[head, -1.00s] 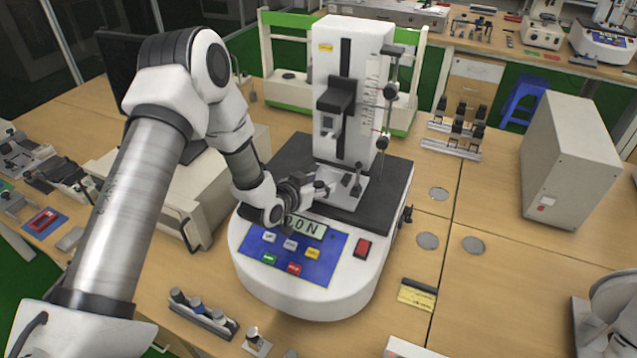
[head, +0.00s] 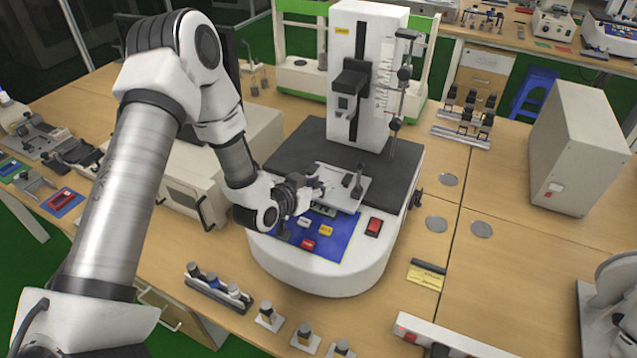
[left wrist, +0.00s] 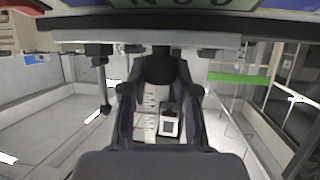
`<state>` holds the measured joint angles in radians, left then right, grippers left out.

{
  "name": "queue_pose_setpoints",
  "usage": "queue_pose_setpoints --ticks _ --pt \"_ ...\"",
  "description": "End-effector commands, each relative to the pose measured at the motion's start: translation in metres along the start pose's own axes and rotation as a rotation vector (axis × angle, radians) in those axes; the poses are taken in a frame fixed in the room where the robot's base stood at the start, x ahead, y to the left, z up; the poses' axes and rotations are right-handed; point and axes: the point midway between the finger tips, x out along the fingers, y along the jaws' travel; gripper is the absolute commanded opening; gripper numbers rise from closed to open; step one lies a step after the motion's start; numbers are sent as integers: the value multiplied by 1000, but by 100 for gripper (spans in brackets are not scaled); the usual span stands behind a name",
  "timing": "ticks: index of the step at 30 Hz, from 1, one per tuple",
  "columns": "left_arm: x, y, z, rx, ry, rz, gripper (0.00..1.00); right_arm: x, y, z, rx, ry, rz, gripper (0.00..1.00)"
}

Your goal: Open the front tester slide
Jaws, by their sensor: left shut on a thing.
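The front tester (head: 330,250) has a rounded white body, a dark deck (head: 300,150) and a tall white column (head: 366,50) with a black carriage. Its slide is a pale flat plate (head: 350,190) with small dark posts, sticking out forward over the deck edge and covering much of the display. My left gripper (head: 316,190) is shut at the plate's front left edge, seemingly on the slide; the exact contact is hidden. In the left wrist view, dark gripper parts (left wrist: 160,75) fill the middle, with the display's digits upside down at the top. My right gripper is out of view.
A blue button panel (head: 325,236) and a red switch (head: 374,227) are on the tester's front. A holder with several small parts (head: 218,288) is at front left. A beige box (head: 580,150) stands right.

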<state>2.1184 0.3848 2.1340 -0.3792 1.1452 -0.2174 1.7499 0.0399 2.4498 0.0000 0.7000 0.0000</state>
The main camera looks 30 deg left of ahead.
Motion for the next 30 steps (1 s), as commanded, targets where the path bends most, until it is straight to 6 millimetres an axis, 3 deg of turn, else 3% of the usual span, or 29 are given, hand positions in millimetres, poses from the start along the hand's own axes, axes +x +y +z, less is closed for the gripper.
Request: queue_pose_setpoints --ticks 3,4,6,18,23,30 --pt "0 2 5 0 -12 4 0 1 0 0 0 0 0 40" --pt "0 2 5 0 -13 4 33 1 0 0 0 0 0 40" --pt "0 1 5 0 -12 4 56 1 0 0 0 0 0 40" --pt "-7 0 2 -2 -7 1 56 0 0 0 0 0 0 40" --pt "-39 0 2 -8 -6 0 56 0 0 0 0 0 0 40" --pt "-100 0 2 -9 -6 0 56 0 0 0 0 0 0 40"
